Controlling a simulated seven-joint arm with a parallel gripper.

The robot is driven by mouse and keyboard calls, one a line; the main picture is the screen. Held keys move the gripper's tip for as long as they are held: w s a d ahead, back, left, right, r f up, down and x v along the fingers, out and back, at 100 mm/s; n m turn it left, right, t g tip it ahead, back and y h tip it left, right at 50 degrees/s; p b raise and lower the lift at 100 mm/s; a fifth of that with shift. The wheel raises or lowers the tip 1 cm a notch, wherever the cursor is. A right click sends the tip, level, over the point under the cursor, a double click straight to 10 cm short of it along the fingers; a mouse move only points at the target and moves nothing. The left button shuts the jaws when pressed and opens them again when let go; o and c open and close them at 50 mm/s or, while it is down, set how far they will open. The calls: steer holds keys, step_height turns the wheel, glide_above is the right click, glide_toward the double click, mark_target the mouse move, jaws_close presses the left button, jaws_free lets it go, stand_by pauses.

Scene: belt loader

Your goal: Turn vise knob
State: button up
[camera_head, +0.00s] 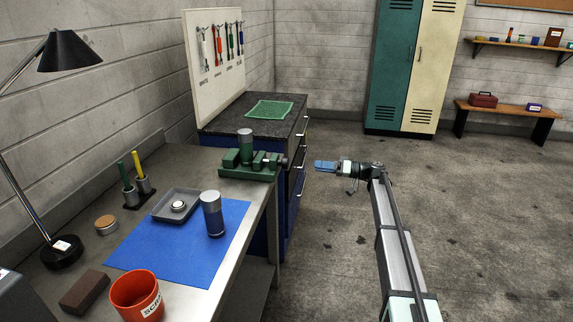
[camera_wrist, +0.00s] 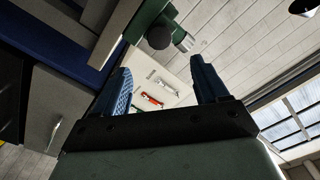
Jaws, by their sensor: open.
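A green vise (camera_head: 236,171) sits at the far right corner of the workbench, with a grey cylinder (camera_head: 245,138) standing upright at it. Its dark round knob (camera_head: 284,161) sticks out past the bench edge toward my gripper. My gripper (camera_head: 318,165) is in the air to the right of the knob, a short gap away and not touching it. In the wrist view the knob (camera_wrist: 160,38) shows beyond my open blue fingers (camera_wrist: 161,78), near the top of the picture. Nothing is between the fingers. Part of the vise is cut off at the top there.
The workbench (camera_head: 175,170) holds a blue mat (camera_head: 165,255), a grey tray (camera_head: 158,210), a metal cylinder (camera_head: 213,217), a red cup (camera_head: 136,295) and a lamp (camera_head: 68,50). A cabinet with drawers (camera_head: 296,150) stands behind the vise. The floor right of the bench is clear.

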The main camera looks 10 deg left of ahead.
mark_target(288, 163)
steer(key=a, duration=1.3)
steer(key=shift+a, duration=0.4)
steer(key=shift+c, duration=0.5)
steer(key=c, duration=1)
steer(key=shift+o, duration=0.2)
